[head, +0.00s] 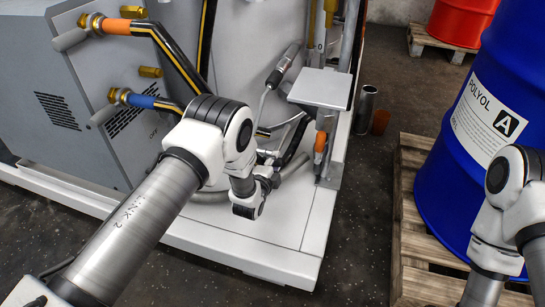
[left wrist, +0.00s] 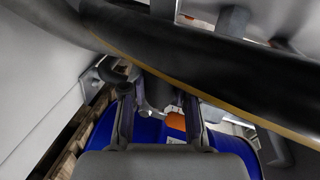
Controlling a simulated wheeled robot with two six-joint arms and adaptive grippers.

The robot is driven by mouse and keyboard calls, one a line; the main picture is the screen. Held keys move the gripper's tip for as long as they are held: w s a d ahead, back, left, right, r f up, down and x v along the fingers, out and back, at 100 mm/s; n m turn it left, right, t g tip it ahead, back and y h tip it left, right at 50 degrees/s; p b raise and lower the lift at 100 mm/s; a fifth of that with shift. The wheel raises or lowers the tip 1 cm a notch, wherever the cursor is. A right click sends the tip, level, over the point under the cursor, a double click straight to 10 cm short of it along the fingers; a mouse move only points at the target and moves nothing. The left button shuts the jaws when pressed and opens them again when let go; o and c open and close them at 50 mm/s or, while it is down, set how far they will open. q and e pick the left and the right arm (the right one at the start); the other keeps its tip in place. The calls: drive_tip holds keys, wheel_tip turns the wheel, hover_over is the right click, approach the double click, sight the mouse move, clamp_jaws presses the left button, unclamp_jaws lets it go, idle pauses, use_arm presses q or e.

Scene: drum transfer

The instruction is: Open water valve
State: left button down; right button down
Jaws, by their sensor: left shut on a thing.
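My left gripper (head: 277,164) reaches in low at the machine frame, partly hidden by my wrist and by dark and grey hoses. In the left wrist view its two fingers (left wrist: 157,113) stand on either side of a dark grey part (left wrist: 158,92), which I take for the water valve's handle. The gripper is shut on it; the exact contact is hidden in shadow. The valve body cannot be made out clearly. My right arm shows at the right of the head view, but its gripper is out of view.
A thick black hose (left wrist: 215,68) with a yellow stripe crosses close above the fingers. An orange-handled part (head: 320,146) is on the upright post, below a grey plate (head: 320,88). A blue drum (head: 493,105) stands on a wooden pallet (head: 415,250) at right.

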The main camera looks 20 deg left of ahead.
use_arm(q)
drive_tip(key=shift+d+f+m+y, duration=0.15)
drive_tip(key=shift+f+m+y, duration=0.15)
drive_tip(key=shift+f+m, duration=0.45)
drive_tip(key=c, duration=0.8)
unclamp_jaws()
drive_tip(key=shift+w, duration=0.1)
drive_tip(key=shift+c, duration=0.2)
drive_tip(key=s+r, duration=0.2)
drive_tip(key=s, duration=1)
drive_tip(key=shift+a, duration=0.25)
drive_tip(key=shift+r, duration=0.15)
